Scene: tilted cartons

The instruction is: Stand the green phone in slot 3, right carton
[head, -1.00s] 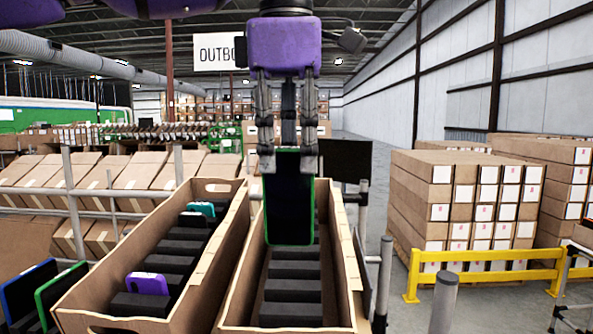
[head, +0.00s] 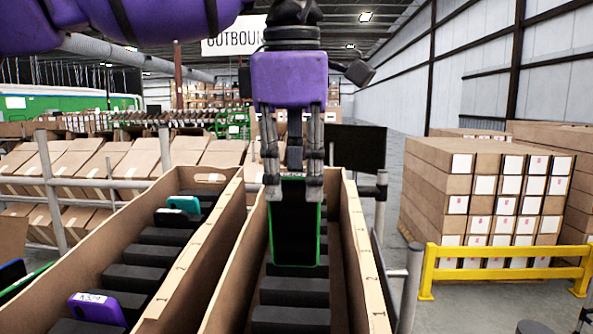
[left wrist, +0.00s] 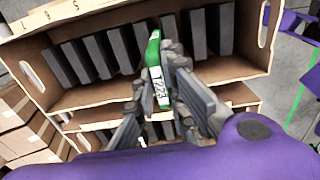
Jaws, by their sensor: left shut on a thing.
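The green phone (head: 296,236), dark-faced with a green edge, is upright in my left gripper (head: 293,188). The gripper is shut on its upper end. In the head view the phone overlaps the inside of the right carton (head: 366,275), in front of its black dividers. Whether its lower edge is between dividers or above them I cannot tell. In the left wrist view the phone (left wrist: 153,60) shows its green edge with a white label, among the carton's dividers. Digits 1 and 2 are on the right carton's right wall; a 3 is not readable there. My right gripper is not in view.
The left carton (head: 187,262) stands alongside, with a teal phone (head: 183,204) and a purple phone (head: 97,309) in it. Blue and green phone edges show at the far left. A grey post (head: 412,290) and a yellow rail (head: 505,252) stand to the right.

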